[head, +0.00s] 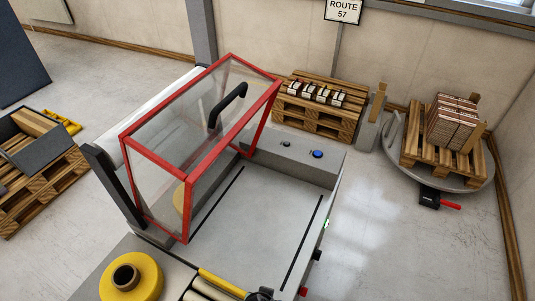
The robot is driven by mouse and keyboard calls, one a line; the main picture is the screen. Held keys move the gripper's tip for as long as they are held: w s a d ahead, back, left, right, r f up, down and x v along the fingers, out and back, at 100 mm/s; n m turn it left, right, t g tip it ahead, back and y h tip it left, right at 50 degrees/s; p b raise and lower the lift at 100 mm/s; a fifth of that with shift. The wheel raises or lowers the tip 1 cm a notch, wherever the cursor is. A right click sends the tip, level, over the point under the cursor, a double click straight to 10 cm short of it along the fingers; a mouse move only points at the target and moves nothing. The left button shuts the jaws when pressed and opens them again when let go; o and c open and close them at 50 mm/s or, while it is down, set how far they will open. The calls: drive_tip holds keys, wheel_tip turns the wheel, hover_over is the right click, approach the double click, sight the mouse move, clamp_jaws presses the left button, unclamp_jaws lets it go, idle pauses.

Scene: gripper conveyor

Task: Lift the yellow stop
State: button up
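A yellow bar (222,283), which looks like the yellow stop, lies across the near end of the grey machine bed, beside pale rollers (208,290) at the bottom edge of the head view. Its right end comes close to a small dark rounded part (262,294), cut off by the frame; I cannot tell what that part is. I cannot tell whether the bar is raised or lowered. My gripper does not show clearly anywhere in this view.
A red-framed clear guard (184,215) with a black handle (228,104) stands over the bed (262,222). A yellow roll (148,283) sits left of the bar. Blue and black buttons are behind. Open floor (400,250) lies at right.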

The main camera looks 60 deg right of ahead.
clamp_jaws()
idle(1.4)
